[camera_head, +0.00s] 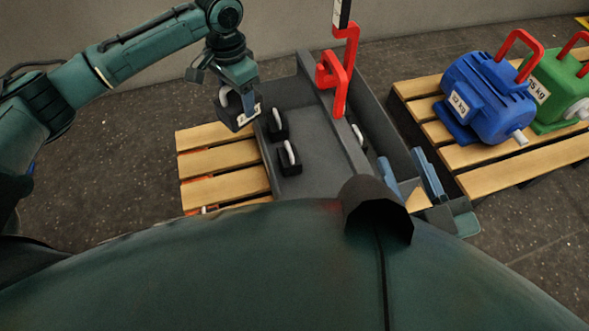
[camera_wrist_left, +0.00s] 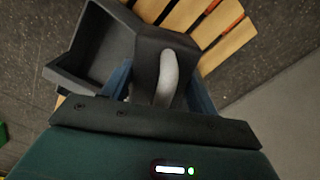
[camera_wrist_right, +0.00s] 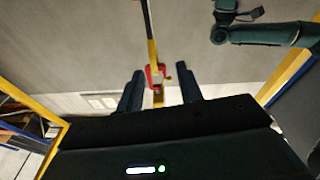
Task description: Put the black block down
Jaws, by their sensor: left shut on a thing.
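My left gripper (camera_head: 246,100) is shut on a black block (camera_head: 229,108) at the left of the head view, by the grey tray's left edge. In the left wrist view the block (camera_wrist_left: 157,42) has a pale curved handle (camera_wrist_left: 166,78) between the fingers. The block's underside is hidden, and I cannot tell whether it touches anything. Two similar black blocks with white handles, one nearer the back (camera_head: 277,126) and one nearer the front (camera_head: 289,159), are in the tray (camera_head: 317,145). My right gripper (camera_wrist_right: 160,92) is open and empty in its wrist view.
A wooden pallet (camera_head: 222,160) lies left of the tray. A red hook (camera_head: 334,75) hangs over the tray. A blue motor (camera_head: 490,97) and a green motor (camera_head: 560,85) stand on the right pallet (camera_head: 470,155). My rounded body hides the foreground.

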